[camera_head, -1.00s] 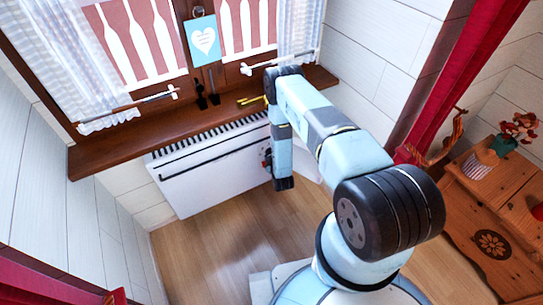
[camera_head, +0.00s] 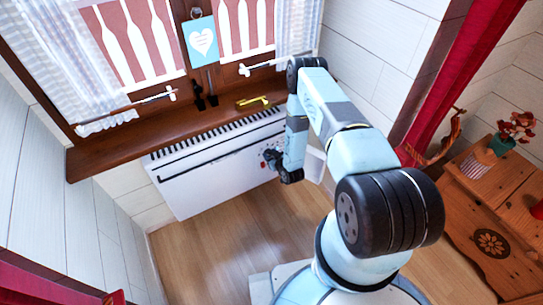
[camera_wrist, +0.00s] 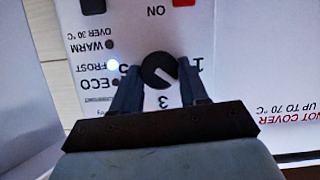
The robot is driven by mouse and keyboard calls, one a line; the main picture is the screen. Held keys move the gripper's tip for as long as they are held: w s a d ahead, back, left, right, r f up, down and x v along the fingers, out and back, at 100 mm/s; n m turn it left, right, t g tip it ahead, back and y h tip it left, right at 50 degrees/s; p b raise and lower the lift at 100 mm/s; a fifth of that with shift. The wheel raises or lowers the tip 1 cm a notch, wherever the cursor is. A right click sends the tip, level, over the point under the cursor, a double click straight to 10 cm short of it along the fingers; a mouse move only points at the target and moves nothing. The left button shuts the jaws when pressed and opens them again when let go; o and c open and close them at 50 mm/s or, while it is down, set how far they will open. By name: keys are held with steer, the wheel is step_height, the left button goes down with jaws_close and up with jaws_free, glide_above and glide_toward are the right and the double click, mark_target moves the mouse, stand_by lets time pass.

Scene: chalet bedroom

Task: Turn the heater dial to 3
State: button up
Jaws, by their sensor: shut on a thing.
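The white heater (camera_head: 215,175) is mounted on the wall below the window sill. Its control panel is at the right end, mostly hidden by my arm in the head view. In the wrist view, the black round dial (camera_wrist: 159,67) appears upside down with its printed numbers. A 1 is at right, a 3 below and a digit, partly hidden, at left. The dial's white mark points to the lower right, between 1 and 3. My gripper (camera_wrist: 160,78) is shut on the dial, one finger at each side. In the head view, my gripper (camera_head: 268,158) is at the panel.
Above the heater is a wooden sill (camera_head: 110,150) with a yellow object (camera_head: 254,102) on it. A lit indicator (camera_wrist: 113,64) shows by FROST, and a red switch (camera_wrist: 183,3) by ON. A wooden cabinet (camera_head: 470,235) stands at right. The floor (camera_head: 205,250) ahead is clear.

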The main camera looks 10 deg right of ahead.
steer(key=shift+w+d+f+m+g+y, duration=0.1)
steer(key=shift+d+m+y, duration=0.1)
steer(key=shift+m+y, duration=0.75)
steer(key=shift+w+d+m+g+y, duration=0.1)
steer(key=shift+d+m+y, duration=0.3)
steer(key=shift+m, duration=1)
steer(key=shift+d+f+m+g+y, duration=0.1)
steer(key=shift+m+y, duration=0.75)
steer(key=shift+m, duration=0.3)
steer(key=o, duration=1.1)
steer(key=shift+a, duration=0.15)
steer(key=shift+c, duration=0.2)
steer(key=shift+s, duration=0.1)
steer(key=v, duration=1.3)
steer(key=shift+s+d, duration=0.2)
steer(key=shift+d, duration=0.05)
